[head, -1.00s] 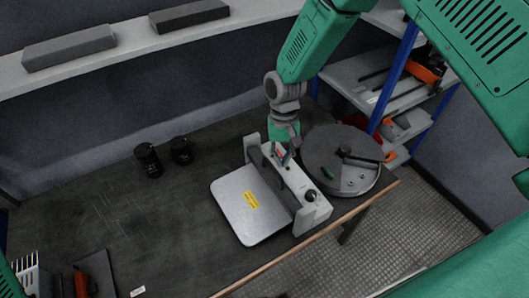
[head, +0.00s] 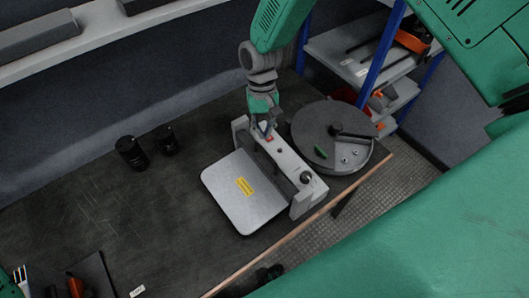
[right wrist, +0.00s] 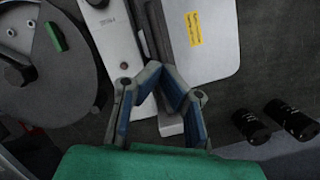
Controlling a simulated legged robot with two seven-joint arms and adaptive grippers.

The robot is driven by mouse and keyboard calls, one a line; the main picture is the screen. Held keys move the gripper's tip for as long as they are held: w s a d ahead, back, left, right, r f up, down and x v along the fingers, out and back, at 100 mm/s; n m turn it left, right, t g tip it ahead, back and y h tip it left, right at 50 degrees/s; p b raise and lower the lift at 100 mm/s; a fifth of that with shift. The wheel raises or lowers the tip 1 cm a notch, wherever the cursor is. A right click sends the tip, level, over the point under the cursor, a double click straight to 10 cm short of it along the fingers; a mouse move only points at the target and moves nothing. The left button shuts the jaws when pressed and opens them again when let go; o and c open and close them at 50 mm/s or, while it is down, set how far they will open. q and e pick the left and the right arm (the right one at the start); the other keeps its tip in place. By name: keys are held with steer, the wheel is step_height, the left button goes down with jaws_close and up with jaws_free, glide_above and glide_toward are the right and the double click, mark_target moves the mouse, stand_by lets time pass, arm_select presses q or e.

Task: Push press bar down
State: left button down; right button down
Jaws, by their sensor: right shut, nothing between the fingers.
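The press unit has a flat silver plate (head: 240,205) with a yellow label and a pale housing (head: 291,168) with a black knob (head: 306,177) and a small red part. A dark bar (head: 270,171) runs between plate and housing; I take it for the press bar. My right gripper (head: 267,130) points down at the far end of the housing, near the red part. In the right wrist view its fingertips (right wrist: 158,70) meet, empty, over the dark bar's end (right wrist: 152,40). I cannot tell whether they touch it.
A round grey disc unit (head: 325,130) with a black handle stands close right of the press. Two black cylinders (head: 132,153) stand to the left. A blue-post shelf (head: 380,60) is behind right.

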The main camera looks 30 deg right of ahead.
mark_target(265, 151)
steer(key=b+x, duration=0.3)
steer(key=x, duration=0.2)
steer(key=shift+f, duration=0.15)
steer(key=shift+s, duration=0.1)
steer(key=b+x, duration=0.2)
steer(key=x, duration=0.1)
steer(key=shift+w+d+f, duration=0.15)
steer(key=shift+w+f, duration=0.05)
steer(key=shift+w, duration=0.1)
steer(key=shift+r, duration=0.15)
steer(key=shift+w, duration=0.15)
steer(key=shift+w+d+r+b, duration=0.1)
steer(key=shift+w+d+r, duration=0.1)
steer(key=shift+w, duration=0.25)
steer(key=shift+w+d+r+b, duration=0.1)
steer(key=shift+w+d+b, duration=0.05)
steer(key=shift+w, duration=0.3)
steer(key=shift+w+d+r+b, duration=0.1)
steer(key=shift+w+d+r, duration=0.1)
steer(key=shift+w, duration=0.25)
